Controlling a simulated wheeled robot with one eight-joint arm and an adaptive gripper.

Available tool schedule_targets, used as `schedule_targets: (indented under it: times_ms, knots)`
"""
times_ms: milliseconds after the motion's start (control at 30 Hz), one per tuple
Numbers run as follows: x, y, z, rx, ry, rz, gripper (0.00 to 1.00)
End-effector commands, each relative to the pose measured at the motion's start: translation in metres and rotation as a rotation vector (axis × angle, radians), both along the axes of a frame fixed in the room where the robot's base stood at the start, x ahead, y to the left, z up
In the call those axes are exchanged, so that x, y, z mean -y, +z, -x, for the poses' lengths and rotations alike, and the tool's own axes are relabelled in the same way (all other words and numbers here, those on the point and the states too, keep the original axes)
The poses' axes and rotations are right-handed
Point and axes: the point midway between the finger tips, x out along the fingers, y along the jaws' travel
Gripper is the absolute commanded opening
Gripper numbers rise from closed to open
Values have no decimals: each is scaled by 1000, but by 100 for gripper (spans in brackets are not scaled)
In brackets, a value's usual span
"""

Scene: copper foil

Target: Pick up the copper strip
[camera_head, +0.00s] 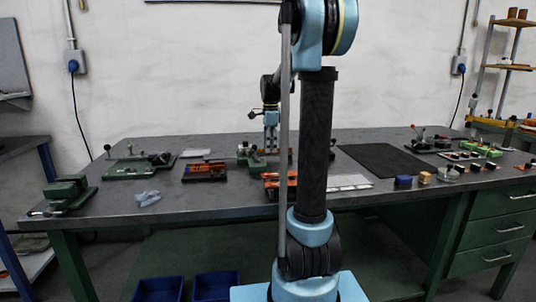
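I cannot make out a copper strip for certain. An orange-and-black tray-like item (205,171) lies on the workbench (240,202) left of the middle. A second orange item (273,182) lies nearer the front, partly hidden behind my arm. My gripper (271,148) points down over the back middle of the bench, close to a small green-based device (250,158). The fingers are small and dark here, so I cannot tell whether they are open or shut or touching anything.
A green clamp-like tool (68,194) and a green-based device (138,164) stand at the left. A dark mat (388,160) lies right of my arm. Small blocks, including a blue one (403,181), line the right front.

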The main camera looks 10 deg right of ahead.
Motion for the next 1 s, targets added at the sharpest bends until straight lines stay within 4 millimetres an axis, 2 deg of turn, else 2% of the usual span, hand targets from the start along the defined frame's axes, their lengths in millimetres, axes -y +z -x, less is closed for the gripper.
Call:
schedule_targets:
  times_ms: [300,400,433,833,1000]
  knots:
    - [0,-4,0,0,0,0,26]
    - [0,-4,0,0,0,0,3]
    - [1,-4,0,0,-1,0,0]
    - [1,-3,0,1,-2,0,0]
    - [1,9,-1,1,-2,0,0]
